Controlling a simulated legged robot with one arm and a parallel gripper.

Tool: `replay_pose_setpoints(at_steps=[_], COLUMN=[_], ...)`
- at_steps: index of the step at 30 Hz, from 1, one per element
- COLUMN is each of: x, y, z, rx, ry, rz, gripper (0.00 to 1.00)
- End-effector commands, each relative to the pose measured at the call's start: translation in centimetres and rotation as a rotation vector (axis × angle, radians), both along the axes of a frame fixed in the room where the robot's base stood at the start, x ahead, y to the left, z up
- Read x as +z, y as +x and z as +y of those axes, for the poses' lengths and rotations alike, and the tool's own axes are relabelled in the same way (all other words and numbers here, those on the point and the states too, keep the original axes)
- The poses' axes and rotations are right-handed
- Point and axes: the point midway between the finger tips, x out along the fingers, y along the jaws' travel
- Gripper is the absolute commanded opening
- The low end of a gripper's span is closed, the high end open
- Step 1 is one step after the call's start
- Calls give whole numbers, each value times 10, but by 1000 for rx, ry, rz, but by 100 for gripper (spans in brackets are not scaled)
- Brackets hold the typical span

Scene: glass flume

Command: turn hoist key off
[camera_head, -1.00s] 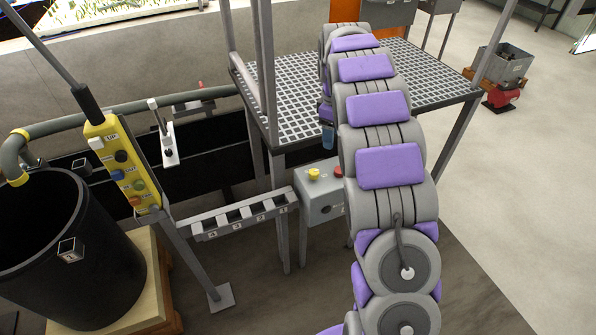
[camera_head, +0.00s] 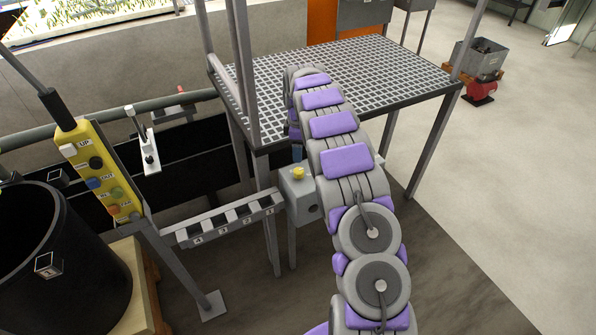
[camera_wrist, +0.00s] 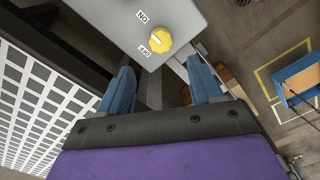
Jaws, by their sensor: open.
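The hoist key appears as a yellow knob (camera_wrist: 155,41) on the face of a grey control box (camera_wrist: 177,14) in the wrist view. ON and OFF labels flank it, upside down there; I cannot clearly tell which one it points to. The knob also shows in the head view (camera_head: 298,173), on top of the box (camera_head: 300,199). My gripper (camera_wrist: 160,66) is open, its two blue fingers wide apart and empty. The knob lies just beyond the fingertips, between their lines, with no contact visible. In the head view my arm hides most of the gripper and part of the box.
A grated platform (camera_head: 345,75) stands behind and beside the box. A numbered rack (camera_head: 232,216) adjoins the box at left. A yellow pendant (camera_head: 101,170) and a black barrel (camera_head: 62,250) stand further left. The floor at right is open.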

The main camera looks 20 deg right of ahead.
Motion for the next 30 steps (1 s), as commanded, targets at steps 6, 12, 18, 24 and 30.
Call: replay_pose_setpoints(at_steps=[6,12,18,24,30], x=[-48,-79,-97,-101,-100], y=[-2,-1,0,-1,-1], z=[0,0,0,0,0], rx=[-1,-1,-1,-1,-1], ry=[3,1,1,1,1], rz=[4,2,-1,-1,1], gripper=[65,65,65,65,61])
